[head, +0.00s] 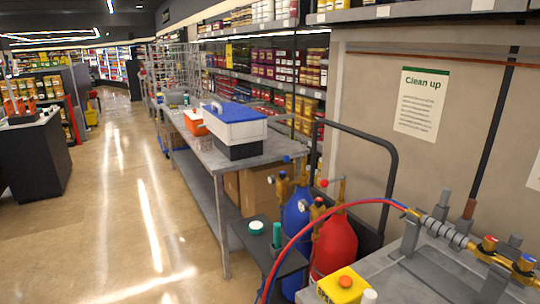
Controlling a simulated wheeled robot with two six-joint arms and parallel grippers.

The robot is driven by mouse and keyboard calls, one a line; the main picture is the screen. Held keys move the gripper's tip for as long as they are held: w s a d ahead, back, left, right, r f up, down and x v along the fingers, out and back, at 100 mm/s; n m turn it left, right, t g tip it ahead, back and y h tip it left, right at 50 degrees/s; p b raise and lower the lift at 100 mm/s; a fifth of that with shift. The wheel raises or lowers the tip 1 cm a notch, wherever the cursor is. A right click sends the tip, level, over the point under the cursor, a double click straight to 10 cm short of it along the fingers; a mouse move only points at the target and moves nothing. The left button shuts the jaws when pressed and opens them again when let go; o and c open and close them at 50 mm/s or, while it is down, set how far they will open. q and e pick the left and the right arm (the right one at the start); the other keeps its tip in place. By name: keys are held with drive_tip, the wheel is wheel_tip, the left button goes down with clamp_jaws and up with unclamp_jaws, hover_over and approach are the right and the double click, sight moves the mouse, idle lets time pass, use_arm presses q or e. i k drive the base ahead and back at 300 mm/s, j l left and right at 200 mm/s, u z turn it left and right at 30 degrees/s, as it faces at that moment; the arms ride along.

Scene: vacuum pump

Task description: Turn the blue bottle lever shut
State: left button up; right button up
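The blue bottle (293,228) stands upright right of centre, next to the red bottle (336,247), which hides part of it. Brass valve fittings (283,187) and a round gauge sit at its top. A small blue knob (287,159) shows just above the fittings and looks like the lever's end; the lever's angle is too small to tell. A red knob (324,183) is above the red bottle. Neither of my grippers is in view.
A black rail (392,165) curves behind the bottles. Red and blue hoses (330,204) arch in front of them. A grey workbench (410,285) with a brass-valved manifold (447,233) and a yellow box (343,287) is at right. Open floor (120,215) lies left.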

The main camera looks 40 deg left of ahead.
sight(286, 159)
drive_tip(key=u, duration=1.05)
drive_tip(key=i+j+z, duration=0.2)
drive_tip(key=z, duration=0.25)
drive_tip(key=i+j+z, duration=0.3)
drive_tip(key=z, duration=0.15)
